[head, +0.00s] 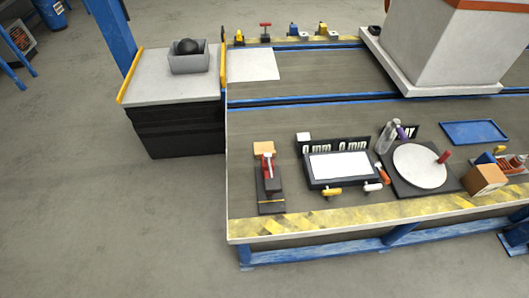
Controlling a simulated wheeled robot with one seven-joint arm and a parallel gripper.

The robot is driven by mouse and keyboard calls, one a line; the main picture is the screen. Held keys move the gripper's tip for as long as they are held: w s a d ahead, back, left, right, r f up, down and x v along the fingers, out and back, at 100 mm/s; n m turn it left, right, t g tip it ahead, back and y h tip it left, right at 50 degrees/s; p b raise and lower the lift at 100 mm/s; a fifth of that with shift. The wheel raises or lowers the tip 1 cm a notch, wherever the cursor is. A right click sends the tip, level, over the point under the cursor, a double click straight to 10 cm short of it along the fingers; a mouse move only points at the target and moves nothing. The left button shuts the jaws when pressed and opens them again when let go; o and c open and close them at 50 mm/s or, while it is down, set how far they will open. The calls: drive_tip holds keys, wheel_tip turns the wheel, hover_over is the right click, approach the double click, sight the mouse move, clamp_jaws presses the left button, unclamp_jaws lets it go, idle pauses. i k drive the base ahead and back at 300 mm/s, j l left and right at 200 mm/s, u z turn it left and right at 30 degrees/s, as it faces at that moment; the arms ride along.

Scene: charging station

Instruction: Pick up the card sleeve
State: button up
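I cannot tell for certain which thing is the card sleeve. An orange-tan flat piece (264,147) at the back of a dark stand (270,195) and a small white flat piece (303,137) beside it are small card-like things. A red and white item (267,166) stands upright on the dark stand. My gripper is not in view.
The workbench (330,118) has a yellow-striped front edge. A white-faced panel (340,165), a round white disc (419,166), an orange box (485,178) and a blue tray (474,133) lie rightward. A side cabinet (150,90) holds a grey bin (189,63). Floor at left is clear.

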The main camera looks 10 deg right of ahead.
sight(260, 148)
drive_tip(key=i+j+z, duration=0.1)
drive_tip(key=j, duration=0.3)
drive_tip(key=i+j, duration=0.25)
drive_tip(key=j, duration=0.15)
drive_tip(key=i+j+z, duration=0.15)
drive_tip(key=j, duration=0.3)
drive_tip(key=i+j+z, duration=0.1)
drive_tip(key=j, duration=0.3)
drive_tip(key=i+j, duration=0.2)
drive_tip(key=j, duration=0.25)
drive_tip(key=i+j+z, duration=0.15)
drive_tip(key=j, duration=0.3)
drive_tip(key=i+j+z, duration=0.1)
drive_tip(key=j, duration=0.35)
drive_tip(key=i+j, duration=0.1)
drive_tip(key=j, duration=0.35)
drive_tip(key=z, duration=0.05)
